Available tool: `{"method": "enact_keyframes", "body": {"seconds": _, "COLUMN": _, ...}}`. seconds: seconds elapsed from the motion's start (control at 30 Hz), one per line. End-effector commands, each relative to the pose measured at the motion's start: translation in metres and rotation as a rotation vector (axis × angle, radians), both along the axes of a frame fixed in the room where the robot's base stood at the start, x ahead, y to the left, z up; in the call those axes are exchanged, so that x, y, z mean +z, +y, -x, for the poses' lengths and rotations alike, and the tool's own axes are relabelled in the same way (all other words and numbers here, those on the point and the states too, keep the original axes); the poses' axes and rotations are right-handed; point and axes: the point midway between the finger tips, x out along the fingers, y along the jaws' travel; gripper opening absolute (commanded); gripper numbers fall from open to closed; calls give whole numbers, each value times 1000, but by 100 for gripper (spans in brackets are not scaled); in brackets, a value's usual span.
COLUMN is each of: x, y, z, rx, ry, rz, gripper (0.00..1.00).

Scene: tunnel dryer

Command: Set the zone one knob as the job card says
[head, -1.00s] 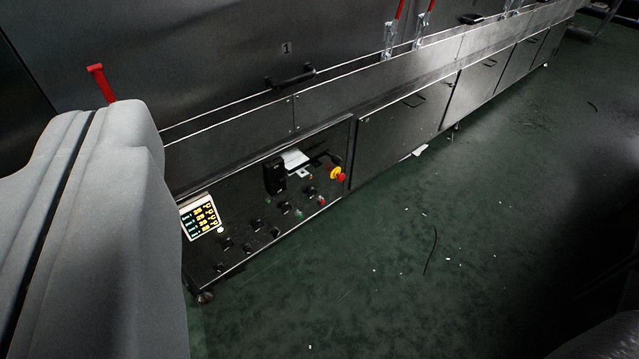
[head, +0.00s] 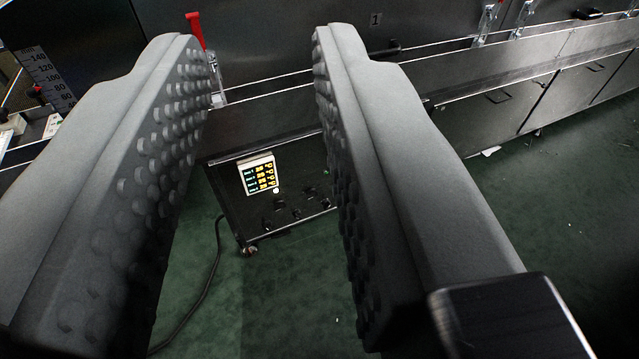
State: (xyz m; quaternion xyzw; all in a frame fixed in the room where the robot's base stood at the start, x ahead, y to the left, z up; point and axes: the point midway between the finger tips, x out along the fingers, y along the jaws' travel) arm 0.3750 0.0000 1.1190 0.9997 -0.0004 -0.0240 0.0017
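My gripper (head: 262,48) is open and empty, its two grey studded fingers wide apart in the foreground. Between them, farther off, is the dark control panel (head: 236,205) low on the dryer's front. On it a small display (head: 260,175) shows several lit rows, too small to read. Below the display are several small black knobs (head: 280,205). I cannot tell which one is for zone one or where it points. The right finger hides the right part of the panel. I cannot make out a job card.
Dark metal dryer panels (head: 540,95) run away to the right. A red-handled clamp (head: 195,30) stands above the control panel. A black cable (head: 212,265) lies on the green floor (head: 570,230). A numbered scale (head: 48,78) is at the far left. Floor at the right is mostly clear.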

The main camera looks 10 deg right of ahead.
Motion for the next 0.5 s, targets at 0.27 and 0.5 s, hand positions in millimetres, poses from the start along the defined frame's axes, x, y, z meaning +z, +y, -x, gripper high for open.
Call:
{"method": "enact_keyframes", "body": {"seconds": 0.27, "x": -15, "y": -3, "z": -64, "rx": -7, "ry": 7, "rz": 47, "gripper": 63}}
{"method": "enact_keyframes", "body": {"seconds": 0.5, "x": -40, "y": -6, "z": -131, "rx": -4, "ry": 5, "rz": 100, "gripper": 63}}
